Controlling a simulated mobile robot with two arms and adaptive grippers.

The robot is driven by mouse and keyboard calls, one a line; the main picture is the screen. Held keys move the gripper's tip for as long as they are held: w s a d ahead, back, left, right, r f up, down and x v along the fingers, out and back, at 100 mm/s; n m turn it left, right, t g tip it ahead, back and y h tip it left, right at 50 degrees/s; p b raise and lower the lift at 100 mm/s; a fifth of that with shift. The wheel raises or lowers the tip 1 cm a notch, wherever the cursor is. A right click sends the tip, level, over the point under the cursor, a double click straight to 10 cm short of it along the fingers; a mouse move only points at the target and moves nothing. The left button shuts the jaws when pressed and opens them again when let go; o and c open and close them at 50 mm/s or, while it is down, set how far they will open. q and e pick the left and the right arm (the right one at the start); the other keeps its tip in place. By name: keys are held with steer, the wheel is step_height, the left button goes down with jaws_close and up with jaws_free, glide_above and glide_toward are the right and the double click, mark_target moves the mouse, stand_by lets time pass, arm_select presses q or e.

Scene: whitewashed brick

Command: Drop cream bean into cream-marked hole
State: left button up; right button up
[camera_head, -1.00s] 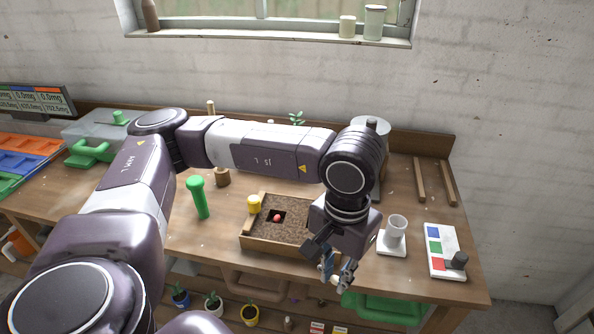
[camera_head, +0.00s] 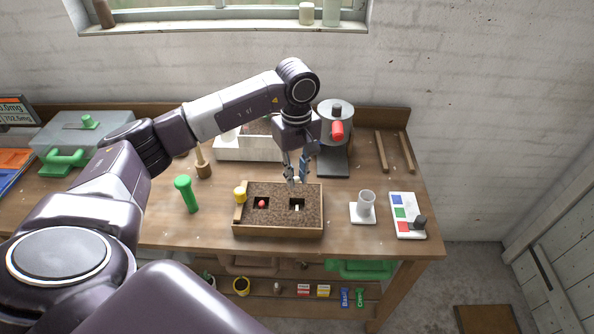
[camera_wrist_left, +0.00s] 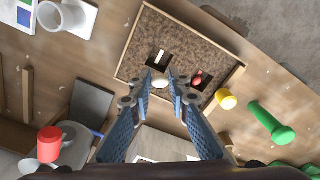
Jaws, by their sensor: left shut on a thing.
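My left gripper (camera_head: 297,181) is shut on a small cream bean (camera_wrist_left: 160,82), which sits between its fingertips. It is above the soil-filled tray (camera_head: 277,231), just behind the right hole (camera_head: 297,204) in the head view. That dark square hole has a cream-white strip in it; it also shows in the left wrist view (camera_wrist_left: 157,57), apart from the fingertips. The left hole holds a red bean (camera_head: 262,204). My right gripper is not in view.
A white cup (camera_head: 366,203) on a scale-like base and a colour-marked panel (camera_head: 402,229) lie to the right.

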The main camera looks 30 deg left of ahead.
mark_target(297, 194)
arm_select(q)
steer(key=shift+w+d+f, duration=0.1)
steer(key=shift+f, duration=0.3)
steer(key=shift+f+b, duration=0.8)
steer(key=shift+f, duration=0.45)
steer(key=shift+f+b, duration=0.3)
steer(key=shift+f, duration=0.4)
steer(key=shift+f+b, duration=1.25)
steer(key=shift+f, duration=0.15)
steer(key=o, duration=0.8)
